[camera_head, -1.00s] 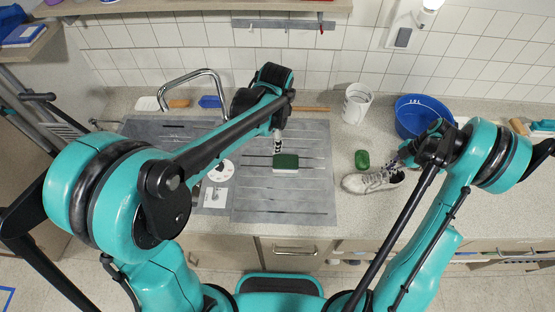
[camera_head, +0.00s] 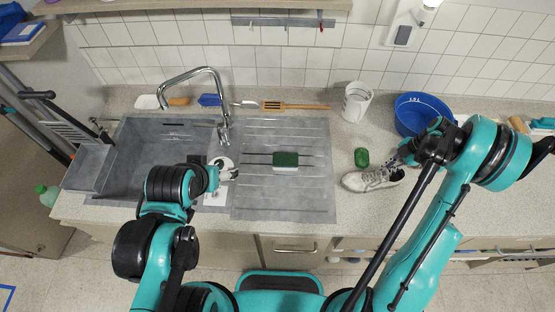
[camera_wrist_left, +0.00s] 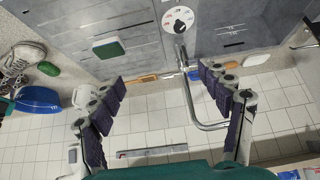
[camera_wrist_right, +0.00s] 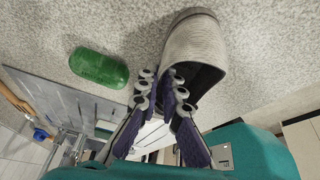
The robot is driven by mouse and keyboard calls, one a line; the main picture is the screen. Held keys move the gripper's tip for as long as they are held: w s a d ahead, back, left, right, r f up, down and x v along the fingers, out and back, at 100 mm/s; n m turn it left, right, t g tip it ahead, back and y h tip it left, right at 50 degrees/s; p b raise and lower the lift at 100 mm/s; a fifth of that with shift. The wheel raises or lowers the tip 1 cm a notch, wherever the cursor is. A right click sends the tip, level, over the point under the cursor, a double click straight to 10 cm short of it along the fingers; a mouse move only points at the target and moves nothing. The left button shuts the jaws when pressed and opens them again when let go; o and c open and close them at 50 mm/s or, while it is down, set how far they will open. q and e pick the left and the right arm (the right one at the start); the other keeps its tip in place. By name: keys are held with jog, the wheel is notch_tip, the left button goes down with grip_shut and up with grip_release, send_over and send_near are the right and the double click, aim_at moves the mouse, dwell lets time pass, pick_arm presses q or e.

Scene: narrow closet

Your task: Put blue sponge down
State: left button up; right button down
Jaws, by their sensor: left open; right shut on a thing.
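I see no sponge that is clearly blue. A sponge with a dark green top and pale underside (camera_head: 285,160) lies on the grey drainboard (camera_head: 300,205); it also shows in the left wrist view (camera_wrist_left: 108,48). My left gripper (camera_head: 229,172) is open and empty above the sink's edge, left of that sponge; its spread fingers show in the left wrist view (camera_wrist_left: 168,82). My right gripper (camera_head: 397,160) is shut on the grey-white shoe (camera_head: 365,180) at its opening. In the right wrist view its fingertips (camera_wrist_right: 163,88) meet the shoe's rim (camera_wrist_right: 192,42).
A green bar (camera_head: 361,158) lies beside the shoe. A blue bucket (camera_head: 412,124) and white cup (camera_head: 356,103) stand behind. The tap (camera_head: 205,72) arches over the sink (camera_head: 150,140). Brushes and a wooden-handled tool (camera_head: 290,106) line the back. The drainboard's front half is clear.

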pick_arm(q)
jog(key=w+d+n+g+h, duration=0.1)
jog(key=w+d+n+g, duration=0.15)
jog(key=w+n, duration=0.3)
jog(key=n+g+h, duration=0.3)
jog(key=n+g, duration=0.2)
jog(key=n, duration=0.8)
send_over(285, 159)
jog(key=a, duration=0.5)
notch_tip(285, 159, down, 14)
jog(key=shift+t+h, duration=0.25)
jog(key=shift+h, duration=0.05)
jog(key=x, duration=0.7)
jog(key=shift+s+d, duration=0.1)
jog(key=shift+d, duration=0.05)
jog(key=x, duration=0.4)
jog(key=shift+d+f, duration=0.3)
jog(key=shift+f, duration=0.2)
jog(key=shift+f, duration=0.25)
jog(key=c, duration=0.8)
